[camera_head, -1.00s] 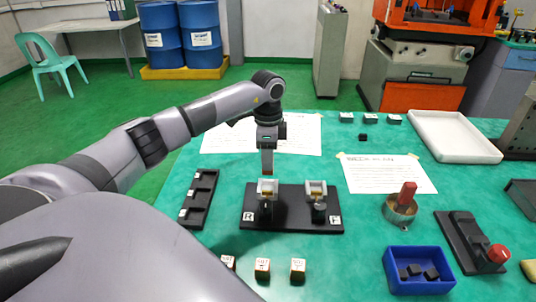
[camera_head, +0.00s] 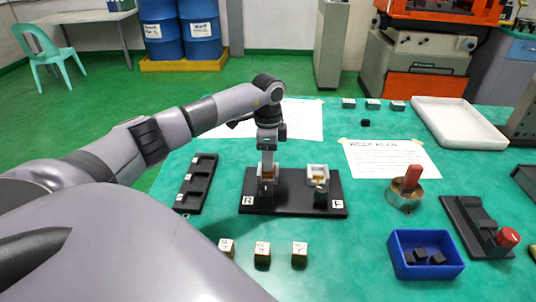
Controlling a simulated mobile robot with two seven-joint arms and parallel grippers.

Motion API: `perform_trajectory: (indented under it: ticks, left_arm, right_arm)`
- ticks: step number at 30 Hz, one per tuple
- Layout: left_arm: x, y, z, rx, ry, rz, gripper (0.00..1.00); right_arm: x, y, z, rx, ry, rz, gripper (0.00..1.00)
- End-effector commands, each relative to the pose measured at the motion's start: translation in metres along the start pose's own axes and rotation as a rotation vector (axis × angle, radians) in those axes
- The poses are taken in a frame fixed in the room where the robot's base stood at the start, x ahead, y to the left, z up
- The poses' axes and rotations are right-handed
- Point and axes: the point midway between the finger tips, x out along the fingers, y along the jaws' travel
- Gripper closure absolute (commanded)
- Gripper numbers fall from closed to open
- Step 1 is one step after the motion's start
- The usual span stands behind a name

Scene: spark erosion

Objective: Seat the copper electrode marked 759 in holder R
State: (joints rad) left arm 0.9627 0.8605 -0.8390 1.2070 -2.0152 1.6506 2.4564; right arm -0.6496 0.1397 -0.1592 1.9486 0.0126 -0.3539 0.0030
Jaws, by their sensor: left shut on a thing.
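The black stand (camera_head: 300,207) on the green table bears two grey holders. Holder R is the left one, beside the R label (camera_head: 248,201). The other holder (camera_head: 317,173) is at the right, with copper colour inside it. My left gripper (camera_head: 268,166) points straight down at holder R (camera_head: 267,182), shut on a small piece, taken as the copper electrode. The fingers and holder hide most of it, and no marking on it can be read. Whether it is fully seated cannot be told. My right gripper is not in view.
Several marked blocks (camera_head: 262,255) stand in front of the stand. A black slotted rack (camera_head: 196,184) is at its left. A blue bin (camera_head: 424,268), a tin with a red-handled tool (camera_head: 405,192) and a red-knobbed fixture (camera_head: 480,228) are at the right. A white tray (camera_head: 458,137) lies behind.

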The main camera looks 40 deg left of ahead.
Motion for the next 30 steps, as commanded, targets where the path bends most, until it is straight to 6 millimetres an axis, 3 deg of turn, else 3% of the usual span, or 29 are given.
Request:
perform_trajectory:
  ticks: [22,23,24,25,30]
  left_arm:
    - [0.0043,-0.0004,-0.0006,0.000,0.002,-0.002,1.00]
    - [0.0039,-0.0005,-0.0006,0.000,0.002,-0.002,0.59]
    - [0.0040,-0.0004,-0.0006,0.000,0.002,-0.002,0.46]
    - [0.0040,-0.0004,-0.0005,0.000,0.002,-0.002,0.39]
    - [0.0043,-0.0002,-0.0004,0.001,0.001,-0.001,0.39]
  right_arm:
    - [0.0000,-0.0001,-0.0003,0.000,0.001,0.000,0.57]
    - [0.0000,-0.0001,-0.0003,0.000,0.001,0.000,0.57]
    - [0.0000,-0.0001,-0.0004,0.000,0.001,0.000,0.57]
    - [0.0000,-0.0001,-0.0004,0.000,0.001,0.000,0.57]
    - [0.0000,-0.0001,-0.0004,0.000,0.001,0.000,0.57]
